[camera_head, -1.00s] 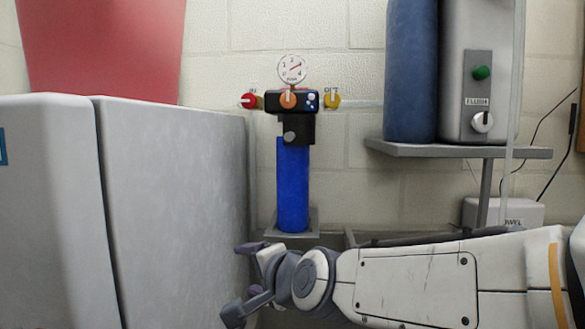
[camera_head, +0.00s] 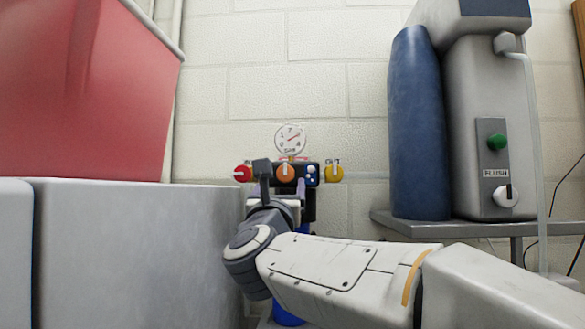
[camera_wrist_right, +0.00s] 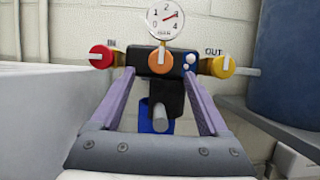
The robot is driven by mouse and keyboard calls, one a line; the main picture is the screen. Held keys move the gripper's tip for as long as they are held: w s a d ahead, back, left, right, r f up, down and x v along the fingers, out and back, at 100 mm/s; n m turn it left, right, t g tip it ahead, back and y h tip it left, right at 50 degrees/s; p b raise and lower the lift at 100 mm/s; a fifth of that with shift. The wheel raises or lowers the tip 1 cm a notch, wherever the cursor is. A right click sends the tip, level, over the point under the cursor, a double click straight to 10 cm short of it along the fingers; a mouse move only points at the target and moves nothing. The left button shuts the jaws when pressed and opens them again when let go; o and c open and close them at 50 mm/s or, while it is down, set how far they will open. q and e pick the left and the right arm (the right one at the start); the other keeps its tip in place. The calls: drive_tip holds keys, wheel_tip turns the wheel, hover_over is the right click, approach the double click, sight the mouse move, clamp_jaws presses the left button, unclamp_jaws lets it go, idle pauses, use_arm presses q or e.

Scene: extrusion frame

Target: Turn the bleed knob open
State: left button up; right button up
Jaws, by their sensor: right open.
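A black filter head (camera_head: 311,180) on the wall carries an orange knob (camera_head: 287,173) in its middle, with a white pointer standing upright. The orange knob also shows in the right wrist view (camera_wrist_right: 160,60). No label names the bleed knob. A grey round stub (camera_wrist_right: 158,118) sticks out lower on the housing. My right gripper (camera_head: 282,183) is open and empty in front of the filter head. In the right wrist view its two purple fingers (camera_wrist_right: 158,76) point at the head, either side of the orange knob's line, and contact cannot be told. My left gripper is out of view.
A red knob (camera_head: 242,173) and a yellow knob (camera_head: 333,173) flank the head. A dial gauge (camera_head: 290,140) sits above. A grey cabinet (camera_head: 140,245) stands close on the left. A shelf (camera_head: 455,225) with a blue cylinder (camera_head: 417,125) is at right.

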sight(285, 175)
drive_tip(key=p+x, duration=0.2)
drive_tip(key=x, duration=0.2)
drive_tip(key=shift+w+r, duration=0.2)
drive_tip(key=shift+r, duration=0.1)
drive_tip(key=shift+w+p, duration=0.45)
drive_tip(key=shift+w, duration=0.1)
clamp_jaws()
